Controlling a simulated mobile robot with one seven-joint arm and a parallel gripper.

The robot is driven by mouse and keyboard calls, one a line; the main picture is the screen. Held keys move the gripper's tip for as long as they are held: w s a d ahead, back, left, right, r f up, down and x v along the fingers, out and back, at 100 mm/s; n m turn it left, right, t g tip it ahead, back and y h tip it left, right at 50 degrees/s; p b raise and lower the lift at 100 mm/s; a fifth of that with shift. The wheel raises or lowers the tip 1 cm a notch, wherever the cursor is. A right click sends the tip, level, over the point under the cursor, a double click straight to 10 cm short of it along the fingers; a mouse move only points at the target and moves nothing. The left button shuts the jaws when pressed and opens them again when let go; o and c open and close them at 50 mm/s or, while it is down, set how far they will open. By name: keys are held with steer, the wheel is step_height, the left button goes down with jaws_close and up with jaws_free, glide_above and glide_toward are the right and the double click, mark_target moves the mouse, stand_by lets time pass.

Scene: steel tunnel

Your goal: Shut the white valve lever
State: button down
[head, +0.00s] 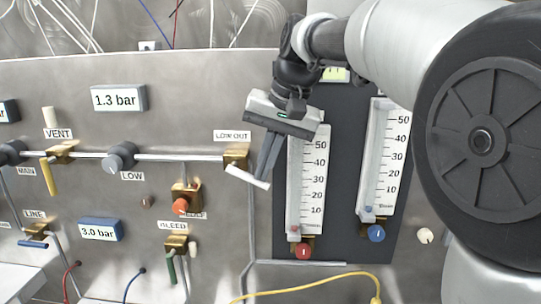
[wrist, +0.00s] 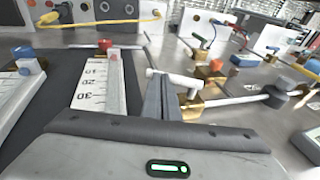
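The white valve lever (head: 248,177) is on the brass LOW OUT valve (head: 236,155), at the right end of a horizontal pipe. It slopes down to the right, across the line of the pipe. My gripper (head: 264,178) points down with its fingers together, and its tips are at the lever's right end. In the wrist view the white lever (wrist: 176,77) lies just beyond the tips of my gripper (wrist: 162,82). The brass valve body (wrist: 191,106) is right of the fingers there. I cannot tell whether the fingers touch the lever.
A dark board with two flow gauges (head: 313,180) stands right of the fingers. A cream VENT lever (head: 49,117), yellow lever (head: 49,175), grey LOW knob (head: 121,157) and orange knob (head: 181,205) are to the left. A yellow cable (head: 320,284) runs below.

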mark_target(264, 186)
step_height(264, 186, down, 3)
steer(key=shift+y, duration=0.8)
steer(key=shift+a+f+b, duration=0.55)
steer(key=shift+a+f, duration=0.15)
steer(key=shift+f, duration=0.35)
steer(key=shift+a+f+b, duration=0.5)
steer(key=shift+a+f, duration=0.15)
steer(key=shift+f, duration=0.35)
